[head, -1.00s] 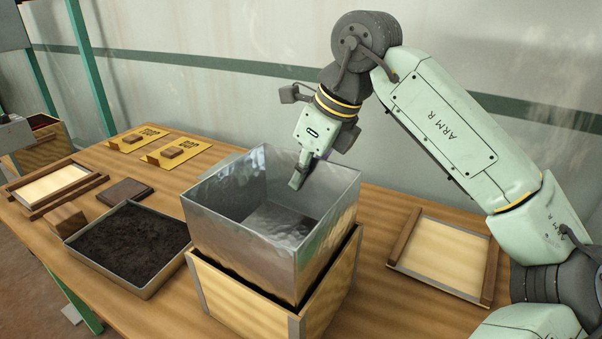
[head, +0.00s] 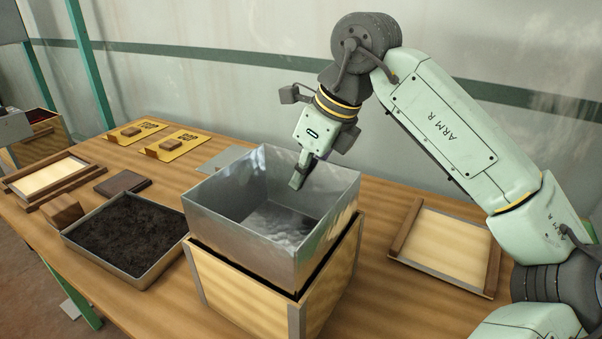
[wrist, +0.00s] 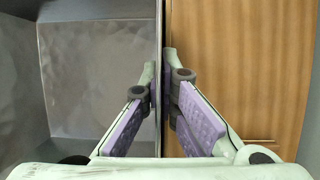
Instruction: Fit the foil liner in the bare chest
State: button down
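The foil liner (head: 240,236) is a shiny silver open box with thin walls. It sits partly down inside the wooden chest (head: 245,285), which has metal corner strips, and its walls stand well above the chest's rim. A dark gap shows between liner and rim at the front right. The liner looks roughly level; its underside is hidden. My gripper (head: 299,181) reaches down at the liner's far right wall. In the wrist view my gripper (wrist: 160,75) has its fingers closed on that thin wall, with the liner's inside (wrist: 95,80) at left.
A tray of dark soil (head: 125,237) stands close to the chest's left. A pale panel with wooden rails (head: 445,248) lies at right, and another framed panel (head: 48,181) at far left. Yellow cards (head: 172,147) with small blocks and a grey plate (head: 222,159) lie behind.

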jog(key=shift+f, duration=0.3)
jog(key=c, duration=2.3)
grip_release()
jog(key=o, duration=0.6)
jog(key=shift+r, duration=0.1)
jog(key=v, duration=1.1)
jog(key=shift+d+r, duration=0.15)
jog(key=shift+r, duration=0.25)
